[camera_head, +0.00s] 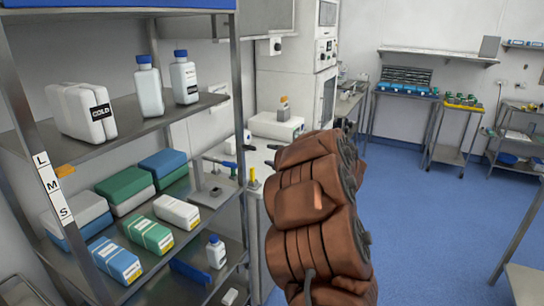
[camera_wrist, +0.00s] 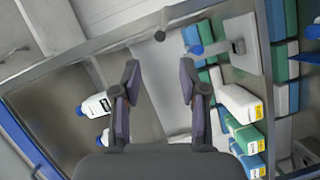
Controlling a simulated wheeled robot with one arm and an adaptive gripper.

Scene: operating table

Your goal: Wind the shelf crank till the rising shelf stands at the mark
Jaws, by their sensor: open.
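The shelf crank (camera_head: 215,191) sits on a grey plate at the right side of the shelf rack, with a blue knob (camera_head: 230,164) on its arm. In the wrist view the crank's blue knob (camera_wrist: 196,49) shows right of and above my fingers. A white strip marked L, M, S (camera_head: 52,188) is on the front left post. An orange marker (camera_head: 65,171) sits beside the strip, around L to M. Which shelf is the rising one I cannot tell. My gripper (camera_wrist: 158,92) is open and empty, apart from the crank. My brown arm hides it in the head view.
An upper shelf (camera_head: 130,138) holds white bottles and a COLD pack. Below are blue, green and white boxes (camera_head: 150,234) and a small bottle (camera_head: 216,251). A counter with a yellow-and-blue item (camera_head: 253,178) is behind. Blue floor (camera_head: 425,220) is free to the right.

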